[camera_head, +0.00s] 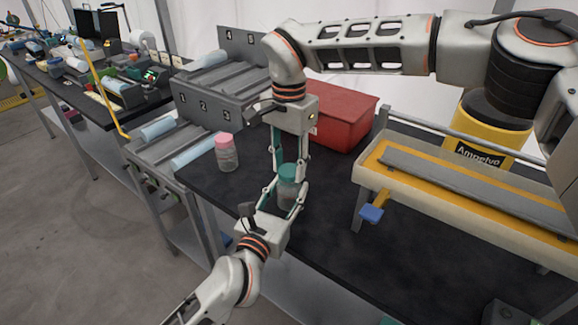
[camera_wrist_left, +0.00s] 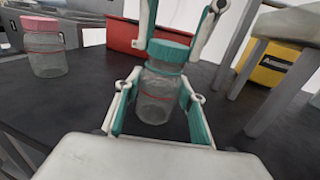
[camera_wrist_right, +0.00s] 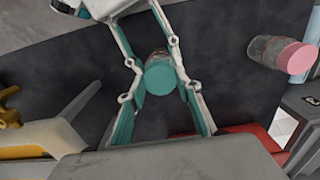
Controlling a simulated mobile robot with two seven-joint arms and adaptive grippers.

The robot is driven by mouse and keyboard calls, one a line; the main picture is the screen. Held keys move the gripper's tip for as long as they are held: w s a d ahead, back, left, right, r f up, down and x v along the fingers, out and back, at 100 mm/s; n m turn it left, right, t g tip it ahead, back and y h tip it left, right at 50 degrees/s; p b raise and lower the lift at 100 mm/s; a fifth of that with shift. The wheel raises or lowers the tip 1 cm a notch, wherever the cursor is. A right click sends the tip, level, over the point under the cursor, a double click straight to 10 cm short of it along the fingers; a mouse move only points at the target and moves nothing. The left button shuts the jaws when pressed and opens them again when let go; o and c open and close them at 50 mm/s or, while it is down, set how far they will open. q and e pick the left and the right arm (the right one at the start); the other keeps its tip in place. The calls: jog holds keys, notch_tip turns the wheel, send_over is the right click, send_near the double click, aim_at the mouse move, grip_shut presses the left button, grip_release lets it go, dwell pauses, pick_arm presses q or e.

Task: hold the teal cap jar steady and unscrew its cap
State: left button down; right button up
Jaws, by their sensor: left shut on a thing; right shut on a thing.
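The teal cap jar (camera_head: 287,190) stands upright on the dark table, a clear jar with its teal cap (camera_head: 288,171) on top. My left gripper (camera_head: 283,197) comes in low from the front and is shut around the glass body, which also shows between its fingers in the left wrist view (camera_wrist_left: 157,98). My right gripper (camera_head: 289,165) points down from above and is shut on the cap, seen from the top in the right wrist view (camera_wrist_right: 160,77). The cap sits on the jar; I cannot tell whether it has turned.
A pink-capped jar (camera_head: 226,153) stands to the left on the same table. A red bin (camera_head: 340,113) is behind. A grey numbered rack (camera_head: 205,107) with pale blue rolls is at the left. A yellow-and-cream bench device (camera_head: 460,190) with a blue knob stands at the right.

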aim_at(289, 170)
jog(key=shift+r, duration=0.65)
jog(key=shift+r, duration=0.15)
jog(key=shift+r, duration=1.95)
pick_arm(q)
jog(key=c, duration=1.2)
grip_release()
jog(key=shift+s, duration=0.1)
